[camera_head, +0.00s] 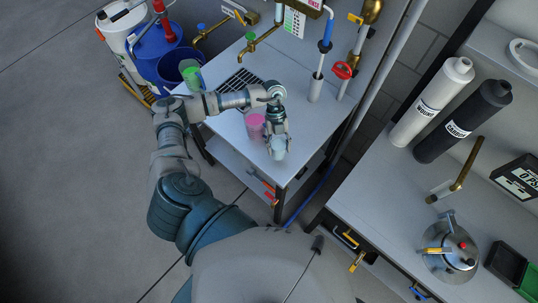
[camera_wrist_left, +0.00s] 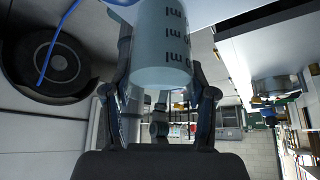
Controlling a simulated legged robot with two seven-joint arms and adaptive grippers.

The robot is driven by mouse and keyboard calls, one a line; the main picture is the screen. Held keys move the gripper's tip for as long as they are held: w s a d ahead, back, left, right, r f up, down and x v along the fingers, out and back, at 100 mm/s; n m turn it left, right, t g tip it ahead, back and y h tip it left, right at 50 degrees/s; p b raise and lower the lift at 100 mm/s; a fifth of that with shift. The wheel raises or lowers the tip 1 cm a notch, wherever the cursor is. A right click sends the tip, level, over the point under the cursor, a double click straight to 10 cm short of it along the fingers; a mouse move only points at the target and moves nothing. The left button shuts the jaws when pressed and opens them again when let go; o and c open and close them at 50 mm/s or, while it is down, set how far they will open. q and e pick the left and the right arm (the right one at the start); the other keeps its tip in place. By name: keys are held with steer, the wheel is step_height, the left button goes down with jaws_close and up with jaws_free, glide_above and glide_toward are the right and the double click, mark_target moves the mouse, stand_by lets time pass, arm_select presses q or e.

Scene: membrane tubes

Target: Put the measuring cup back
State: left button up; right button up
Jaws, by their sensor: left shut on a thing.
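The measuring cup (camera_wrist_left: 160,45) is a clear, pale blue cup with dark "ml" markings, close up in the left wrist view. In the head view the cup (camera_head: 278,152) shows as a pale shape below my left gripper. My left gripper (camera_head: 277,140) is shut on the cup near the front edge of the white table (camera_head: 222,124). In the wrist view the fingers of the gripper (camera_wrist_left: 160,95) sit on both sides of the cup. I cannot tell whether the cup touches the table. My right gripper is not in view.
A pink cup (camera_head: 254,125) stands just left of my left gripper. Brass taps (camera_head: 262,38) and a red valve (camera_head: 343,70) are at the back. A second bench (camera_head: 390,200) is at right.

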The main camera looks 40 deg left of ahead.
mark_target(284, 144)
arm_select(q)
steer(key=w, duration=0.3)
steer(key=shift+a+f, duration=0.15)
steer(key=shift+w+a+f, duration=0.1)
steer(key=shift+w+a, duration=0.05)
steer(key=shift+w, duration=0.35)
steer(key=shift+f+p, duration=0.3)
steer(key=shift+f, duration=0.1)
steer(key=shift+d+f+p, duration=0.3)
steer(key=shift+f, duration=0.95)
steer(key=o, duration=1.4)
steer(key=shift+a+f, duration=0.1)
steer(key=shift+a, duration=0.05)
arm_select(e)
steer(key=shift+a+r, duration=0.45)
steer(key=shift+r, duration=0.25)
